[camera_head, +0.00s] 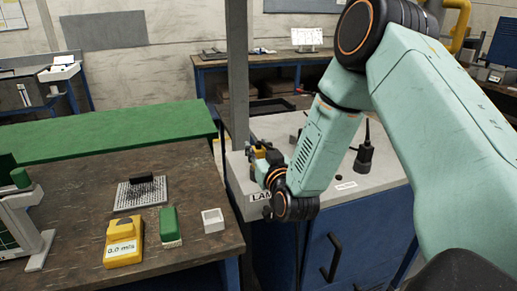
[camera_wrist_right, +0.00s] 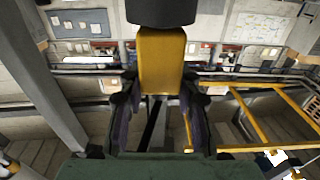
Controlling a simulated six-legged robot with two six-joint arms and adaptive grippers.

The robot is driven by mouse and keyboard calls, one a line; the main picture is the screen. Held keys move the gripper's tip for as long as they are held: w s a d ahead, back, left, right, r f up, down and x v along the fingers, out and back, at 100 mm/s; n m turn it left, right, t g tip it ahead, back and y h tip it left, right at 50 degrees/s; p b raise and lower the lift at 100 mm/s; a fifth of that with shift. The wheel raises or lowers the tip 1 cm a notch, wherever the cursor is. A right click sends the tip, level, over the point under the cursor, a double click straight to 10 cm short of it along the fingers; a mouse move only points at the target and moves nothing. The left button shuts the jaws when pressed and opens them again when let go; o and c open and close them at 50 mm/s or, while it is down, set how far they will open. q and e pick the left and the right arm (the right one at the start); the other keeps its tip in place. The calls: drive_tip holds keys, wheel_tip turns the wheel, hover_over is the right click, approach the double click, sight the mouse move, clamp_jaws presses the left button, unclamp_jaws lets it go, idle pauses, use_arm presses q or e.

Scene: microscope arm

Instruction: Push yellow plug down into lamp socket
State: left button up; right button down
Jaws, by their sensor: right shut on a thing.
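The yellow plug (camera_head: 260,152) is above the light grey cabinet top, by its left edge, partly hidden by my right gripper (camera_head: 263,163). In the right wrist view, the yellow plug (camera_wrist_right: 162,62) stands between the two dark fingers of my right gripper (camera_wrist_right: 162,92), which is shut on it. A black round part (camera_wrist_right: 161,11) adjoins the plug at the top of that view. My left gripper is not in view.
A black stand-like object (camera_head: 366,150) is on the cabinet top (camera_head: 385,172) to the right. A yellow meter (camera_head: 124,243), green block (camera_head: 169,226) and white box (camera_head: 213,220) are on the wooden bench (camera_head: 190,180) at left.

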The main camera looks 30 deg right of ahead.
drive_tip(key=shift+f, duration=0.1)
drive_tip(key=c, duration=0.9)
unclamp_jaws()
drive_tip(key=shift+o, duration=0.2)
drive_tip(key=shift+s, duration=0.1)
drive_tip(key=v, duration=1.1)
drive_tip(key=shift+s+a, duration=0.2)
drive_tip(key=shift+s, duration=0.2)
